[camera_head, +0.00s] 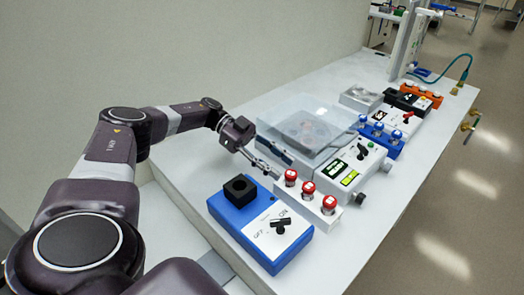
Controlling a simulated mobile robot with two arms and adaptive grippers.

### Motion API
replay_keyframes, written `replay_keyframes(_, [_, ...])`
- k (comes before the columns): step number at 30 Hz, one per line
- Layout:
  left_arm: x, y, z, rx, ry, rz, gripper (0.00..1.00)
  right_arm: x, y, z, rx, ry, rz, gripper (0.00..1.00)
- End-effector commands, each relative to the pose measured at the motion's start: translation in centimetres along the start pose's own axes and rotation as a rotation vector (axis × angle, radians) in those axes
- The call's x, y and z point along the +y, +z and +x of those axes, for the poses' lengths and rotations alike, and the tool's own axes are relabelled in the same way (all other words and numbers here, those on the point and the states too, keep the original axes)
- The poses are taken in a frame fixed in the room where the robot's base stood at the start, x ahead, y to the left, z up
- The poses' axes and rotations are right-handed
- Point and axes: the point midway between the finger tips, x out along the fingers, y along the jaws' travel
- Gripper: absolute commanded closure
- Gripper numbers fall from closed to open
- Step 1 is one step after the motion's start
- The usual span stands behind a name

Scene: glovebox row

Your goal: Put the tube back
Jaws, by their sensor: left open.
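My left gripper (283,169) is open, with nothing visible between its fingers. It is in front of the clear-lidded centrifuge and just left of the white rack (322,219). Several red-capped tubes (307,188) stand upright in a row in this rack. Several blue-capped tubes (379,128) stand in a blue rack (396,148) farther back. I cannot tell which tube the task means. The blue mixer (223,209) at the front has a black top holder (240,188) and an ON/OFF knob; no tube shows in the holder. My right gripper is out of view.
The centrifuge (352,165) has a clear lid (312,117) over its rotor, and a front panel with lit displays. Behind are a metal block (360,97), a white device with a red knob (404,118) and an orange rack (424,94). The bench's right edge strip is clear.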

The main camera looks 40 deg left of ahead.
Motion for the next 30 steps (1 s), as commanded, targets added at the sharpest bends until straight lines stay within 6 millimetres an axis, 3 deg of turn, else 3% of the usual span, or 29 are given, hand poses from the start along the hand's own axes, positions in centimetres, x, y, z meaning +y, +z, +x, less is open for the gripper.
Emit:
replay_keyframes(1, [-0.2,0.5,-1.2,-0.001,-0.007,0.001,0.59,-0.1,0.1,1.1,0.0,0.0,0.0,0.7])
replay_keyframes(6, [-0.2,0.4,-4.6,0.0,-0.005,0.002,0.59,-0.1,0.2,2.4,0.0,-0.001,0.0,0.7])
replay_keyframes(12, [-0.2,0.2,-6.8,-0.001,-0.002,0.002,0.59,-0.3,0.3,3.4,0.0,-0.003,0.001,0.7])
replay_keyframes(19, [0.0,0.0,-7.9,0.001,-0.001,0.0,0.59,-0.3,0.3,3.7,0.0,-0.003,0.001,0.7])
replay_keyframes(30, [0.0,0.0,-7.9,0.0,0.0,0.0,0.59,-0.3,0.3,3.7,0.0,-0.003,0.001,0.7])
